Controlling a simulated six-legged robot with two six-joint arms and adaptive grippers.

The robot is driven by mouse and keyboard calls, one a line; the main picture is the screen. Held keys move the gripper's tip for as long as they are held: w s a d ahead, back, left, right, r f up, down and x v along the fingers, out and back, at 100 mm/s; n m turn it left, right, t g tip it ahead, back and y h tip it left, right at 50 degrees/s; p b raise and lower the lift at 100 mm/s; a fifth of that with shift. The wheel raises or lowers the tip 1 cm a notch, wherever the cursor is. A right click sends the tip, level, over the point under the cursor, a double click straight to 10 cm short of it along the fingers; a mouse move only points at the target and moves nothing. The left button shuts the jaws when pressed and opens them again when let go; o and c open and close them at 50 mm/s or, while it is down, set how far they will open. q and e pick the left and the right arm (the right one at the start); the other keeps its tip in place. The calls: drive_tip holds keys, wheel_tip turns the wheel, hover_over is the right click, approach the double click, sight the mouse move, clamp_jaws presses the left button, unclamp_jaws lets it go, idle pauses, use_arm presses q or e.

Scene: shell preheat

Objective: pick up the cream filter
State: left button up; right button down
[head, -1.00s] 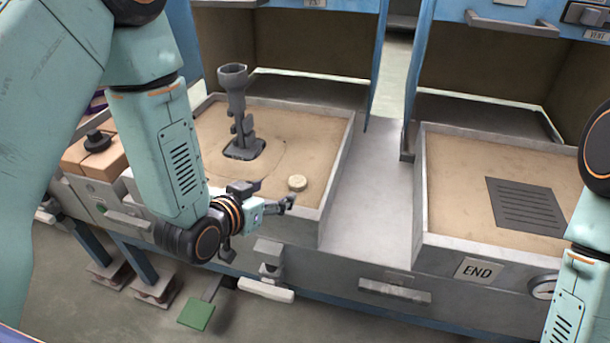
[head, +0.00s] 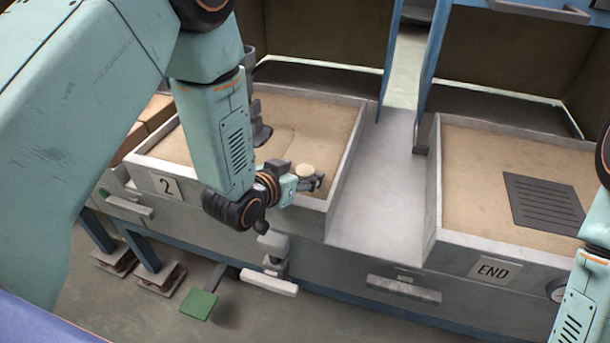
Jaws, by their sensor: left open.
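The cream filter (head: 305,170) is a small round, pale disc at the front right of the sand-coloured bed in the left tray (head: 345,165). My left gripper (head: 303,179) is right at it, reaching over the tray's front wall from the left with its fingers apart. One finger is in front of the disc and hides its lower edge. I cannot tell whether the fingers touch it. My right gripper is out of view; only part of that arm shows at the right edge.
A dark grey upright fixture (head: 261,125) stands in the left tray, partly behind my left arm. A bare grey strip (head: 385,190) lies between the trays. Blue posts rise behind.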

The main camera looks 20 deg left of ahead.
use_arm(q)
drive_tip(key=shift+w+f, duration=0.1)
drive_tip(key=shift+w, duration=0.15)
drive_tip(key=c, duration=0.9)
drive_tip(key=shift+c, duration=0.2)
